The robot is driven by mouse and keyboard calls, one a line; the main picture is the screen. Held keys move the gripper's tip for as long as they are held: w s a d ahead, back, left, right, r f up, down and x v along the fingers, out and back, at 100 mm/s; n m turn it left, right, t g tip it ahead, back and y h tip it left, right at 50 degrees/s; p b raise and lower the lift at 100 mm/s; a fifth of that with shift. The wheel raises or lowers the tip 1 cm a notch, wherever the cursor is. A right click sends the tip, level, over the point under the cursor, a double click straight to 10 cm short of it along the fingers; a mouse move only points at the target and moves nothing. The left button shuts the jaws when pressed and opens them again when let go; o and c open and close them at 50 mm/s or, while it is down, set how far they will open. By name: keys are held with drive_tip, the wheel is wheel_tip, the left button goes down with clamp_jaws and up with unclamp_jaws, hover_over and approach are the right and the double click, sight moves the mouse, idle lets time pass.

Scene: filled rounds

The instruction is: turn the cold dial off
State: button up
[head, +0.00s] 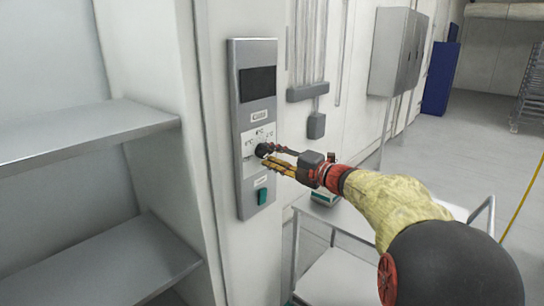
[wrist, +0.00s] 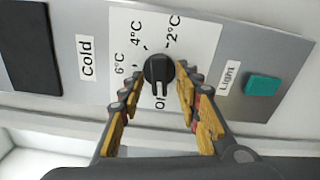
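The cold dial (head: 263,149) is a round black knob on a white scale plate on the grey wall panel (head: 246,198). In the wrist view the dial (wrist: 158,69) has a raised bar running up and down the picture, its lower end over the partly hidden "Off" mark. The marks 6°C, 4°C and 2°C lie around its upper side. My gripper (wrist: 160,77) is open, with its yellow-padded fingers on either side of the dial; I cannot tell whether they touch it. In the head view my gripper (head: 270,157) reaches the panel from the right.
A green light switch (wrist: 263,85) sits near the dial, and a dark display (head: 257,83) is higher on the panel. Grey shelves (head: 80,135) stand to the left. A white cart (head: 340,275) stands below my arm. Open floor lies to the right.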

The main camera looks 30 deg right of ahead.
drive_tip(key=v, duration=1.2)
idle(0.5)
